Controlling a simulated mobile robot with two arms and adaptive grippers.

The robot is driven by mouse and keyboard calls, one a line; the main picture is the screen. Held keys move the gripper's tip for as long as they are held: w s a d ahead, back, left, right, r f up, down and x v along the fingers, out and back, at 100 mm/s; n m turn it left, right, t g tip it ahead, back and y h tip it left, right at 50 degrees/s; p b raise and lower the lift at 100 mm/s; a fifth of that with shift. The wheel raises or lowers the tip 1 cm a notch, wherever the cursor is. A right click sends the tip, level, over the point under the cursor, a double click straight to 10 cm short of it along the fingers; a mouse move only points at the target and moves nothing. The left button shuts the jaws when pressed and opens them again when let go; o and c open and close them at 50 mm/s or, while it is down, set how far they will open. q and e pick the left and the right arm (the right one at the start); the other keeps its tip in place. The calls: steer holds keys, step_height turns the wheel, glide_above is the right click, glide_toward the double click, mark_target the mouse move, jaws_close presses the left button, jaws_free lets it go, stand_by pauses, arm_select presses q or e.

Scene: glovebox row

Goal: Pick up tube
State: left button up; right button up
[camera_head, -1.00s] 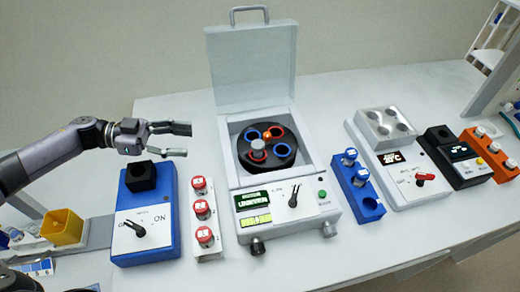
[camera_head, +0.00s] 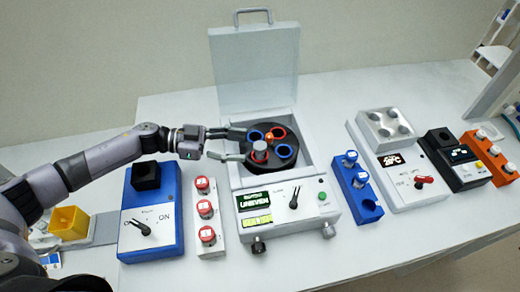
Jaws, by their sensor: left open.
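A tube with a grey cap (camera_head: 260,146) stands in a red-ringed hole of the black centrifuge rotor (camera_head: 283,141), inside the open white centrifuge (camera_head: 310,180). My left gripper (camera_head: 235,144) is open, its two fingers reaching over the left rim of the centrifuge toward this tube. The fingertips are close to the left of the tube; I cannot tell whether they touch it. Three red-capped tubes (camera_head: 205,210) stand in a white rack left of the centrifuge. Blue-capped tubes (camera_head: 351,157) stand in a blue rack on the right. My right gripper is not in view.
The raised centrifuge lid (camera_head: 255,70) stands behind the rotor. A blue device (camera_head: 160,235) with a black block sits under my left arm. A white heater unit (camera_head: 408,185), a black device (camera_head: 455,160) and an orange rack (camera_head: 490,160) stand at right.

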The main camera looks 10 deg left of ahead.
mark_target(255, 146)
arm_select(q)
steer(key=p+x, duration=0.1)
steer(key=x, duration=0.1)
steer(key=p+x, duration=0.1)
steer(key=x, duration=0.1)
steer(key=shift+w+d+f, duration=0.1)
steer(key=shift+w+d, duration=0.15)
steer(key=shift+w, duration=0.05)
steer(key=shift+d+f, duration=0.15)
steer(key=shift+d, duration=0.1)
steer(key=shift+a, duration=0.1)
steer(key=shift+c, duration=0.2)
steer(key=c, duration=1.1)
